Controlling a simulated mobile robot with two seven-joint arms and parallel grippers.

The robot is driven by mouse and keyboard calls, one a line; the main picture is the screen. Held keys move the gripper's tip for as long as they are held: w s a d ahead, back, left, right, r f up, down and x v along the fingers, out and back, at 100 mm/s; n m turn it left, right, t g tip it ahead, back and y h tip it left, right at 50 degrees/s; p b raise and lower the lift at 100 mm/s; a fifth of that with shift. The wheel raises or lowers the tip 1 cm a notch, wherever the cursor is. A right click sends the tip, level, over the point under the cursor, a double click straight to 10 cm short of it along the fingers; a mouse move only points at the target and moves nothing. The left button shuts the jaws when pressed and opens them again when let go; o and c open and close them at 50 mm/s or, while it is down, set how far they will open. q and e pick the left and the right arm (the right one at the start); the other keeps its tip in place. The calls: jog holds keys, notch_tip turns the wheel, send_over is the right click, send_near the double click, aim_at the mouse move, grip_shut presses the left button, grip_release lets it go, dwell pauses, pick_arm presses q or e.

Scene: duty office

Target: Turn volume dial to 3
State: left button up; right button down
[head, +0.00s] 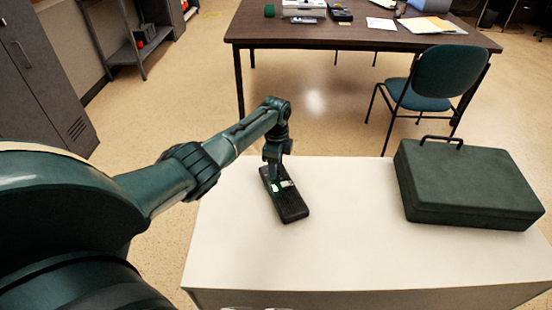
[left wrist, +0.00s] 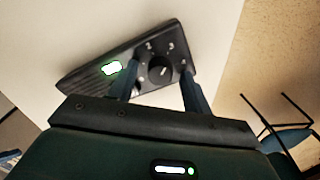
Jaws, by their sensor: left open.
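A black handheld device (head: 292,207) lies on the white table, with a small lit green-white patch on its face. In the left wrist view its round black volume dial (left wrist: 159,67) sits near one end, with white numerals around it; a 2 and a 3 are readable. A short pale mark shows on the dial, but I cannot tell exactly which numeral it points to. My left gripper (head: 272,174) reaches down over the dial end. Its fingers (left wrist: 160,76) are open, one on each side of the dial; contact is unclear. My right gripper is out of view.
The white table (head: 330,265) is clear around the device. A dark green case (head: 470,186) lies on its right side. Beyond stand a brown desk (head: 340,32) and a teal chair (head: 445,80). A grey cabinet (head: 40,75) stands at the left.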

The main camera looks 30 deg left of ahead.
pick_arm(q)
jog(key=shift+r, duration=0.4)
notch_tip(320, 180, up, 12)
jog(key=shift+r+p, duration=0.15)
jog(key=shift+p, duration=0.15)
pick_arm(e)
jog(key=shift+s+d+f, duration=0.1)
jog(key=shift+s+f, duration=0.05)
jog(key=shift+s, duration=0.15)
